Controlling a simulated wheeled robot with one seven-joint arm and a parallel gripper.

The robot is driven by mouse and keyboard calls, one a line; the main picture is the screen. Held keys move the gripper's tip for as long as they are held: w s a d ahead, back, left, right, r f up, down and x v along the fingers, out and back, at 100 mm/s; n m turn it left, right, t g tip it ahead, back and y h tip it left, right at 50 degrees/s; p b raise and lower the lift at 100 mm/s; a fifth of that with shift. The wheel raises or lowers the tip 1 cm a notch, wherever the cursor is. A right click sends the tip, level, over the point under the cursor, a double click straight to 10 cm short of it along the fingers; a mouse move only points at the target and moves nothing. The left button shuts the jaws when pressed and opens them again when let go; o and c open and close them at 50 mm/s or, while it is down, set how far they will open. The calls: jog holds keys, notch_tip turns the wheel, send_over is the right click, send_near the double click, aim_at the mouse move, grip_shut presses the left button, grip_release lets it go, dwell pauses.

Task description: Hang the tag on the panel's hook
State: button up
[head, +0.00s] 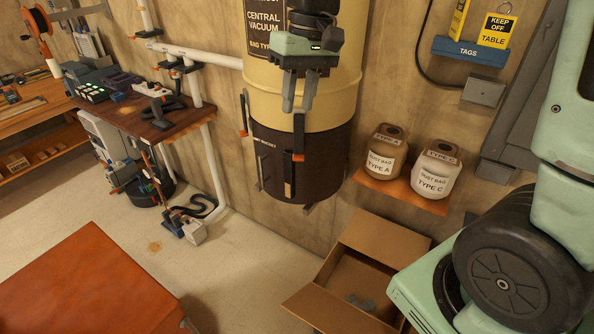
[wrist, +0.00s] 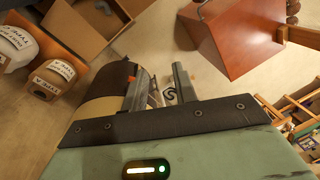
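Two yellow-and-black tags stand in a blue holder (head: 468,52) labelled TAGS on the wall at upper right. The right tag (head: 497,29) reads "KEEP OFF TABLE" and has a loop at its top. The left tag (head: 459,19) is cut off by the picture's top edge. A grey panel (head: 527,95) is on the wall right of the holder, partly hidden by my arm; I cannot make out a hook on it. My gripper (head: 298,108) is open and empty, in front of the cream vacuum drum, well left of the tags. Its parted fingers show in the wrist view (wrist: 161,82).
The central vacuum drum (head: 325,95) stands close behind my gripper. Two dust bag containers (head: 385,155) (head: 435,172) sit on a small shelf. An open cardboard box (head: 395,238) is below. A red-brown tabletop (head: 85,285) is at lower left, with open floor beyond.

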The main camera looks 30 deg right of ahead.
jog(key=s+a+f+n, duration=0.2)
jog(key=s+a+f, duration=0.1)
jog(key=s, duration=0.4)
jog(key=s+a+f+n, duration=0.2)
jog(key=s+a, duration=0.3)
jog(key=s, duration=0.2)
jog(key=s+a+f+n+h, duration=0.1)
jog(key=s+a+f+n, duration=0.1)
jog(key=s, duration=0.5)
jog(key=shift+s+a+f+n, duration=0.2)
jog(key=shift+a+f+n, duration=0.2)
jog(key=shift+a+f, duration=0.65)
jog(key=shift+a+r, duration=0.2)
